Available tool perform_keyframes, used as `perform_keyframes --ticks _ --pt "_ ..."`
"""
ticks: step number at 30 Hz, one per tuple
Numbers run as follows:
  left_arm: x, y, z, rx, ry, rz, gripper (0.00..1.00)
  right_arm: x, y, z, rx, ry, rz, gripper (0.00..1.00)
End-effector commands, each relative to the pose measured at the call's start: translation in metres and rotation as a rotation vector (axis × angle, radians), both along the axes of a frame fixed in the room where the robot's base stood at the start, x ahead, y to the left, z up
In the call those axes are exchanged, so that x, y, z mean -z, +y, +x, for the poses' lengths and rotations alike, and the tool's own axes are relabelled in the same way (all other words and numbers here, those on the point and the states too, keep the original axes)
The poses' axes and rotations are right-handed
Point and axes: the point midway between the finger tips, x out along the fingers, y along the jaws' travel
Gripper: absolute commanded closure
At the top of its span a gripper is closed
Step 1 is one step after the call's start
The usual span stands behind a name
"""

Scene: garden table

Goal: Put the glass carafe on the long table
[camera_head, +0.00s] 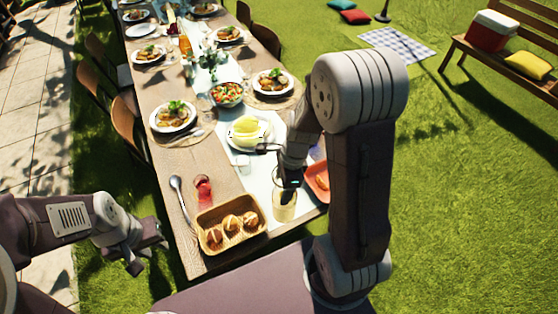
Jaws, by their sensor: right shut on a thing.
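The glass carafe (284,208), with pale yellow liquid in it, is at the near end of the long table (183,235), over the pale runner. My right gripper (289,184) is shut on the upper part of the carafe and hides its top. The carafe looks upright. I cannot tell whether its base touches the table. My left gripper (146,257) is open and empty, off the table's near left corner, above the grass.
A bread basket (231,238), a red drink glass (203,192) and a ladle (179,193) lie left of the carafe. An orange-red tray (317,188) is close on its right. A plate with a yellow dish (249,131) stands behind. Chairs line the left side.

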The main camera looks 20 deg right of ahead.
Motion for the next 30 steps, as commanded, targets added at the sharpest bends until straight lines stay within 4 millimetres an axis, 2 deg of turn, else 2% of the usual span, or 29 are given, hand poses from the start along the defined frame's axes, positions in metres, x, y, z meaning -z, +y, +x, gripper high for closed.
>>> perform_keyframes --ticks 6,12,20,25,30 --pt "-0.003 0.0 0.0 0.0 0.0 0.0 0.7 0.029 -0.032 0.038 0.003 0.001 0.0 1.0" --pt "-0.008 0.0 0.0 0.0 0.0 0.0 0.7 0.049 -0.054 0.065 0.0 0.0 0.0 1.0" --pt "-0.009 0.0 0.0 0.0 0.0 0.0 0.7 0.057 -0.059 0.071 -0.001 0.0 0.0 1.0" --pt "-0.009 0.0 0.0 0.0 0.0 0.0 0.7 0.085 -0.058 0.07 -0.001 0.003 0.002 1.0" --pt "-0.009 0.0 0.0 0.0 0.0 0.0 0.7 0.095 -0.059 0.071 -0.001 -0.001 0.0 1.0"
